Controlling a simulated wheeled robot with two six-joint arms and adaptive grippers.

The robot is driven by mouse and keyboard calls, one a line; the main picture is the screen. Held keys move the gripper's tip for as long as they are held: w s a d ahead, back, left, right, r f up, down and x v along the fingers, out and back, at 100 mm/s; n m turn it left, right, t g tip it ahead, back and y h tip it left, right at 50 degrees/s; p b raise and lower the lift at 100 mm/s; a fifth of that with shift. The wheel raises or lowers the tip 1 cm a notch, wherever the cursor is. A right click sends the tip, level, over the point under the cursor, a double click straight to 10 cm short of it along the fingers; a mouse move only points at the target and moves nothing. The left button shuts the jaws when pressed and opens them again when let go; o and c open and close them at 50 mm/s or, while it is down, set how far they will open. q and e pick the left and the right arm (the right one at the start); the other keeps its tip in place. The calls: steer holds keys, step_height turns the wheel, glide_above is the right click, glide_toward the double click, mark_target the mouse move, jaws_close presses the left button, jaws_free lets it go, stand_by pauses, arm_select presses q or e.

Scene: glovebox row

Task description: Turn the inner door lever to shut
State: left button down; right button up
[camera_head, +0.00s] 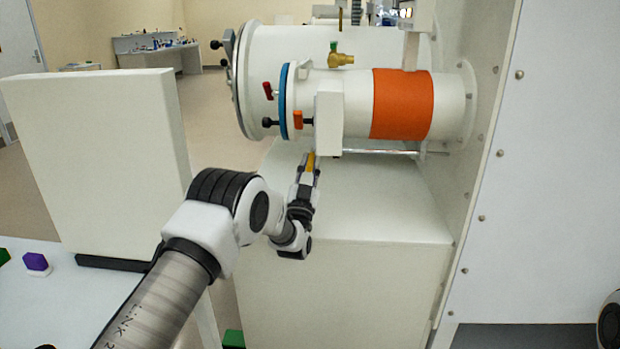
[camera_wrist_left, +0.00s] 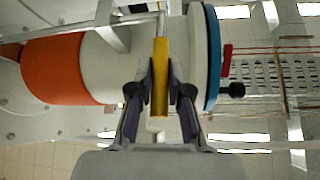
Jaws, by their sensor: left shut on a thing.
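The inner door lever shows as a yellow handle (camera_head: 310,161) just below the white block on the small antechamber tube (camera_head: 350,100). In the left wrist view the yellow lever (camera_wrist_left: 160,60) stands lengthwise between my fingers, near a metal rod. My left gripper (camera_head: 307,172) reaches up from below and is shut on the lever; its two fingers (camera_wrist_left: 160,88) lie on either side of the handle in the wrist view. The fingers hide part of the handle. My right gripper is not in view.
The tube has an orange band (camera_head: 402,104) and a blue ring (camera_head: 286,100) with red and orange clips. A larger white cylinder (camera_head: 250,75) is behind it. A white box (camera_head: 340,240) stands below, and a white upright panel (camera_head: 100,150) is at left.

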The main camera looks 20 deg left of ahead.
arm_select(q)
steer(key=shift+f, duration=0.55)
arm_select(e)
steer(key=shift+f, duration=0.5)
arm_select(q)
steer(key=c, duration=1.1)
jaws_free()
steer(key=shift+w+r, duration=0.1)
steer(key=shift+r, duration=0.2)
